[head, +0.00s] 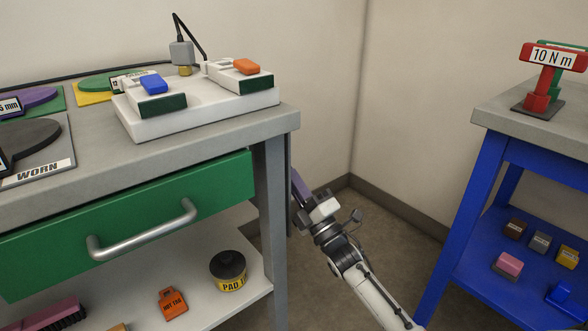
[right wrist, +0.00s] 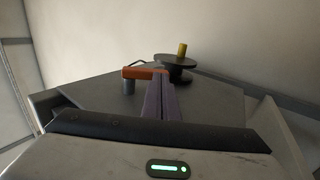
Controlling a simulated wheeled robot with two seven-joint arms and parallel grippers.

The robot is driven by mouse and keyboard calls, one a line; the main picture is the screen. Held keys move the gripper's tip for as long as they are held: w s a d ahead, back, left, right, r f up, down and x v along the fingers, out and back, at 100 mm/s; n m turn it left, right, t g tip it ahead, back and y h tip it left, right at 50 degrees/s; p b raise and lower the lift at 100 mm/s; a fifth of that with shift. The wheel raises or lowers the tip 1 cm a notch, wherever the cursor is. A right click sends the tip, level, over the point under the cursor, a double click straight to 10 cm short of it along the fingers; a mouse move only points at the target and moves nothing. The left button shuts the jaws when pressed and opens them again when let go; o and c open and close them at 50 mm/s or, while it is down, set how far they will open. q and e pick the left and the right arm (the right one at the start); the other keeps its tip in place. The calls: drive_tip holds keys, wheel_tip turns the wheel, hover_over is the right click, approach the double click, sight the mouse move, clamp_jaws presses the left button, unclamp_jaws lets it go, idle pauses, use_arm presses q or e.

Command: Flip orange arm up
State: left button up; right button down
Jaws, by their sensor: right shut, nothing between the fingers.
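The orange arm (right wrist: 140,73) shows in the right wrist view as a short bar lying nearly level in the picture. The orange arm is not visible there. My left gripper is not in view.
A black spool-like part with a yellow top (right wrist: 182,50) stands just beyond the arm. On the cart are a white block (head: 205,118) with blue and orange tabs, and a green drawer (head: 130,220) below. A blue cart (head: 480,165) stands right, with open floor between.

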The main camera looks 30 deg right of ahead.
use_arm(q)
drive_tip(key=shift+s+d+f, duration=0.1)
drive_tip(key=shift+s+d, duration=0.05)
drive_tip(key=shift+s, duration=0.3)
use_arm(e)
drive_tip(key=a+f+v, duration=0.1)
drive_tip(key=v, duration=1.2)
drive_tip(key=shift+w+d+f, duration=0.15)
drive_tip(key=shift+d+f, duration=0.15)
drive_tip(key=shift+d, duration=0.1)
